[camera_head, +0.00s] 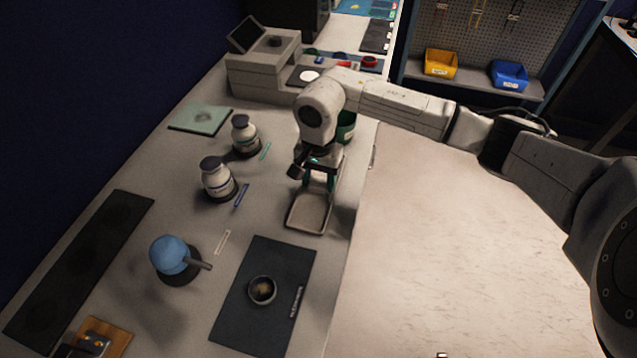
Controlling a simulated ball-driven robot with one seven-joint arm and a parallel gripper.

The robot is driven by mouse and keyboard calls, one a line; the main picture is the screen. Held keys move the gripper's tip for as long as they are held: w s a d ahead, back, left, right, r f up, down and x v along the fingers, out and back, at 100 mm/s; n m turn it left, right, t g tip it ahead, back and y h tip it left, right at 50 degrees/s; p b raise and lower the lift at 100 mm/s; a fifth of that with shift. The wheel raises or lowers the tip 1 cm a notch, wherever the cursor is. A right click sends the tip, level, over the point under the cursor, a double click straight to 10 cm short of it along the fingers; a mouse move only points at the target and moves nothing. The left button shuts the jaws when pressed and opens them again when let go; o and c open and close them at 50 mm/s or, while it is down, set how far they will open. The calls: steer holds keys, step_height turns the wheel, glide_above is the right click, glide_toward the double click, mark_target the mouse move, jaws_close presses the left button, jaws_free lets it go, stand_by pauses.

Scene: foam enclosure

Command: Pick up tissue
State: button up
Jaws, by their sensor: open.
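My gripper (318,185) points down with its two teal fingers apart, over the far end of a small beige tray (307,214). I see nothing held between the fingers. I cannot clearly pick out a tissue. The tray shows a pale, flat inside, and I cannot tell whether a thin tissue lies in it. My gripper hides the tray's far end. A flat pale green square (201,119) with a grey mark lies at the left back; I cannot tell whether it is a cloth or a pad.
Two white jars with dark lids (244,135) (217,179) stand left of my gripper. A blue ball-shaped object (170,255) with a handle is nearer. A dark mat (230,312) bears a small bowl (262,290). A green container (346,125) stands partly hidden behind my arm.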

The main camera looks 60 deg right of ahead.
mark_target(320, 182)
steer(key=shift+c, duration=0.4)
steer(key=c, duration=0.6)
steer(key=shift+r, duration=0.1)
steer(key=shift+r+b, duration=0.4)
steer(key=shift+r, duration=0.05)
step_height(320, 182, up, 2)
steer(key=shift+s+d+r+b, duration=0.1)
steer(key=shift+s+r+b, duration=0.05)
steer(key=shift+b, duration=0.45)
steer(key=s+r+b, duration=0.4)
steer(key=s+r, duration=0.5)
steer(key=s, duration=0.4)
steer(key=shift+s+r, duration=0.35)
